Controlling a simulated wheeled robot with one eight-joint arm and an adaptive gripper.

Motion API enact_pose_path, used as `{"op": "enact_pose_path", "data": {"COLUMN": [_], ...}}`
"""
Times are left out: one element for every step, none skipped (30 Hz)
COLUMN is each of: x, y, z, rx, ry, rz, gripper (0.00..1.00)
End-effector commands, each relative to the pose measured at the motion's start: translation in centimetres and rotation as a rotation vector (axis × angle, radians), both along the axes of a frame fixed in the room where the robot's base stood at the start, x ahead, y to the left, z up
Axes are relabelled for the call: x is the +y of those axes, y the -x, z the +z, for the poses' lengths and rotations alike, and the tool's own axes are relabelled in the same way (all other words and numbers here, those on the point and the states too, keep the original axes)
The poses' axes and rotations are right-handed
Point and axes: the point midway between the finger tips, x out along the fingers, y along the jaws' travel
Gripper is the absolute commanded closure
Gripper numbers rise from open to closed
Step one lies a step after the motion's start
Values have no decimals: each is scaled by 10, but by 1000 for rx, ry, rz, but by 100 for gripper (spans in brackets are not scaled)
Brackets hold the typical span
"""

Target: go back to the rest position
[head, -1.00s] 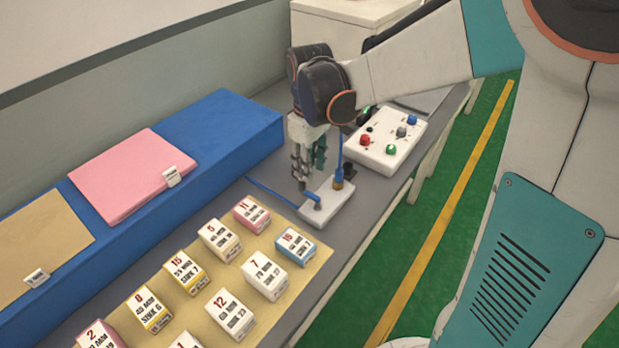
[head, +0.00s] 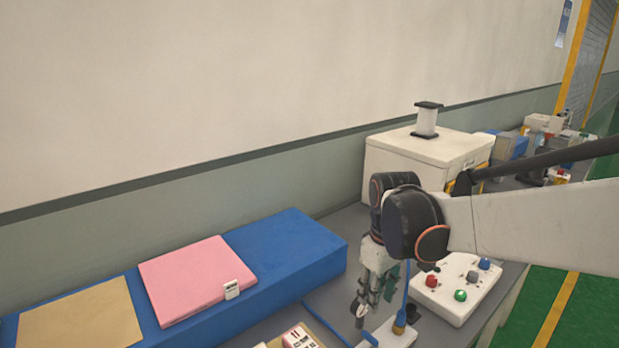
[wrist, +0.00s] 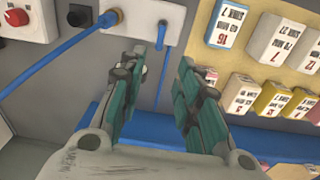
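My gripper (head: 366,306) hangs over the bench, pointing down, close above the near end of a white block (head: 398,334).
A white control box (head: 449,296) with coloured knobs stands right of my gripper. A blue mattress-like slab (head: 285,252) carries a pink pad (head: 195,277) and a tan pad (head: 80,315). Labelled small boxes (wrist: 275,40) lie beside the gripper. A large white case (head: 420,155) stands behind.

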Motion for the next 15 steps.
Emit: {"op": "enact_pose_path", "data": {"x": [-3,-4,-6,-7,-9,-10,-11,-13,-14,-15,-16,-18,-19,-20,-22], "y": [11,16,23,29,34,41,46,52,59,65,70,77,83,88,95], "z": [7,11,16,20,24,28,31,34,37,39,41,43,45,46,47], "rx": [-26,-43,-68,-88,-106,-132,-152,-170,-195,-214,-232,-257,-276,-295,-318], "ry": [-3,-6,-10,-13,-17,-22,-27,-31,-38,-43,-49,-56,-63,-70,-79], "rz": [-26,-46,-72,-91,-112,-137,-156,-176,-202,-222,-241,-266,-286,-305,-330], "gripper": [69,69,69,69,69,69,69,69,69,69,69,69,69,69,69]}}
